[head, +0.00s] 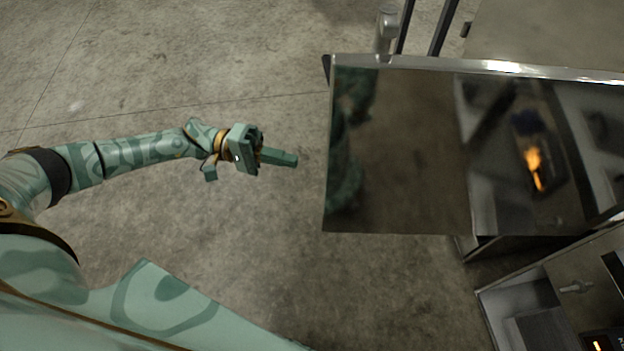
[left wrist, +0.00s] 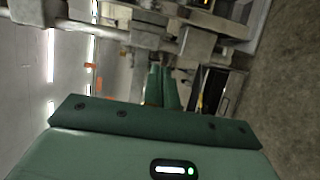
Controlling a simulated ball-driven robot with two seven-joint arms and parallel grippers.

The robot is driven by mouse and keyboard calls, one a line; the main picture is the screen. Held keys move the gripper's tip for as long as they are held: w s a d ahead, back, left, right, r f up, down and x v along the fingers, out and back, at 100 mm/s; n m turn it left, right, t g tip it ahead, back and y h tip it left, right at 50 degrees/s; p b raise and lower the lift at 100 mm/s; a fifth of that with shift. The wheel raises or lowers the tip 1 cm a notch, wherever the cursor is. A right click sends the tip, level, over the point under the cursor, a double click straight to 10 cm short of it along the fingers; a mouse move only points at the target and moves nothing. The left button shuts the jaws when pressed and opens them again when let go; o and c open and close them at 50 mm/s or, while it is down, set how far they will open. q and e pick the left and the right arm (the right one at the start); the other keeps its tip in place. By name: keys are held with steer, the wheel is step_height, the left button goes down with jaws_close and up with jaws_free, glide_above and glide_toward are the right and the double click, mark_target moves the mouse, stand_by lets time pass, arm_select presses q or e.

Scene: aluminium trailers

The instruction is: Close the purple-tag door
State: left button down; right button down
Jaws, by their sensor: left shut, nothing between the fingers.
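A large polished metal panel (head: 400,150), which looks like a swung-open door, fills the right half of the head view and mirrors its surroundings. I see no purple tag on it, so I cannot tell whether it is the purple-tag door. My left gripper (head: 288,159) is shut and empty. Its fingers point right, towards the panel's left edge, with a gap of bare floor showing between them in the picture. The shut fingers (left wrist: 162,88) also show in the left wrist view. My right gripper is not in view.
At the lower right of the head view an open metal compartment (head: 512,300) shows, with a latch-like fitting (head: 575,288) beside it. A grey post (head: 388,30) stands behind the panel. Concrete floor (head: 200,60) around my left arm is clear.

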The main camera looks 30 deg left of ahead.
arm_select(q)
steer(key=s+d, duration=0.2)
steer(key=d, duration=0.5)
steer(key=shift+s+d+b, duration=0.25)
steer(key=shift+d+b, duration=0.1)
steer(key=shift+b, duration=0.05)
steer(key=shift+s, duration=0.1)
